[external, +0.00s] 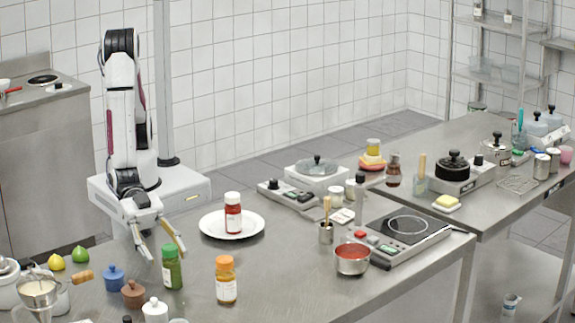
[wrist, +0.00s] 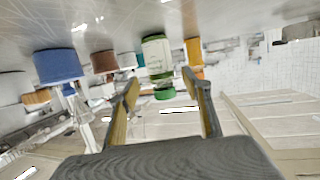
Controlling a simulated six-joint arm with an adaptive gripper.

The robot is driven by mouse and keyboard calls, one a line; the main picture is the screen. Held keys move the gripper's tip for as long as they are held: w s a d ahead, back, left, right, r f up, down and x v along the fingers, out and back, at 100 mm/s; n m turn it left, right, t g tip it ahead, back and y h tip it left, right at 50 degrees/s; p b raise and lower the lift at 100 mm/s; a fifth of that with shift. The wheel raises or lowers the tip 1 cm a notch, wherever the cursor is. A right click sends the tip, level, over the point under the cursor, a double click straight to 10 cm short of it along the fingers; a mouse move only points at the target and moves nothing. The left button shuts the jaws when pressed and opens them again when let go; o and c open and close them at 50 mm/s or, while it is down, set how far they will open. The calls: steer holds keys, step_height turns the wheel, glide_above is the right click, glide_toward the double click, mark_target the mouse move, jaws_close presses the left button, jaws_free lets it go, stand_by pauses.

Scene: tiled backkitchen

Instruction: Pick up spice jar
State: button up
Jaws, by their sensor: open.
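Several jars could be the spice jar. A green jar (external: 173,274) with a green lid stands on the steel counter, near my gripper's tips. An orange-capped jar (external: 226,284) stands to its right, and a red jar with a white cap (external: 233,218) stands on a white plate (external: 212,228). In the wrist view, which is upside down, the green jar (wrist: 157,54) with a pale label appears beyond and between the open fingers (wrist: 160,78). Nothing is held.
A blue pot (external: 113,279), a brown pot (external: 133,293) and a white pot (external: 155,309) stand left of the green jar. A lime (external: 80,254) and a lemon (external: 56,262) lie farther left.

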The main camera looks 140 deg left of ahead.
mark_target(171, 263)
steer(key=shift+x, duration=2)
steer(key=shift+a, duration=0.1)
steer(key=shift+c, duration=0.3)
steer(key=c, duration=1.2)
